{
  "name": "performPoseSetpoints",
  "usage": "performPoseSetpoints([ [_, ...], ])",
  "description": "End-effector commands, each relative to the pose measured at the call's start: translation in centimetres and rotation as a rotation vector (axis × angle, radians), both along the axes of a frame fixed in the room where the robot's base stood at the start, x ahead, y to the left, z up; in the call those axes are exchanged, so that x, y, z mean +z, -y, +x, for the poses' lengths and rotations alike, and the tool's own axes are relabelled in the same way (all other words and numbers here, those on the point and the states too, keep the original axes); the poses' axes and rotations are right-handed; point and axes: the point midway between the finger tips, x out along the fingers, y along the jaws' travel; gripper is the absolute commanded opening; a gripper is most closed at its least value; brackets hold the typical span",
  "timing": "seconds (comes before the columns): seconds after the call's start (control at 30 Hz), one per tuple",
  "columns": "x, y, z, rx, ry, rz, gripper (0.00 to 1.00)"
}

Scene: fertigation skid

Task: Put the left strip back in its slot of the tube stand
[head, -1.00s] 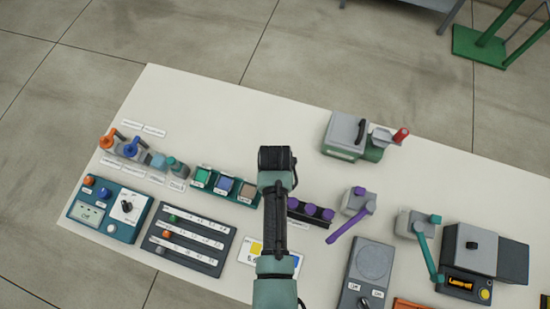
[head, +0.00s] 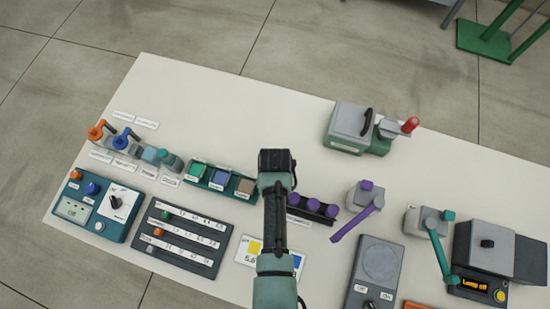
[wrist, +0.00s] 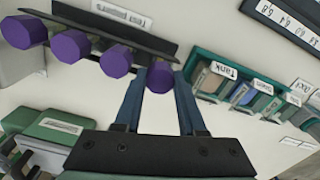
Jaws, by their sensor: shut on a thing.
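My gripper (wrist: 158,95) points down at one end of the dark stand (wrist: 120,30), whose white label reads "Test papers". Its two blue-grey fingers are closed around a purple-capped piece (wrist: 161,84), the rightmost of a row of purple caps in the wrist view. Its cap lies roughly in line with the others; whether it is seated in a slot or lifted I cannot tell, as its lower part is hidden. In the head view my wrist (head: 277,165) hides it at the left end of the stand. Three other purple caps (head: 313,205) show to its right.
A teal rack (head: 222,180) with labelled compartments lies just left of my arm. To the right are a grey lever device with a purple handle (head: 355,222) and a grey round-plate unit (head: 380,263). The table's far middle is clear.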

Motion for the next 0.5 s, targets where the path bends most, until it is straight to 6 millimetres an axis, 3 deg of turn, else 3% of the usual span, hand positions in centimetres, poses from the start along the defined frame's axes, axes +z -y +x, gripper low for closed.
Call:
performPoseSetpoints([
  [0.2, 0.01, 0.0, 0.01, 0.0, 0.0, 0.0, 0.0],
  [0.23, 0.01, 0.0, 0.0, 0.0, 0.0, 0.0, 0.43],
  [0.4, 0.0, 0.0, -0.01, 0.0, 0.0, 0.0, 0.74],
  [0.5, 0.0, 0.0, -0.01, 0.0, -0.001, 0.0, 0.75],
])
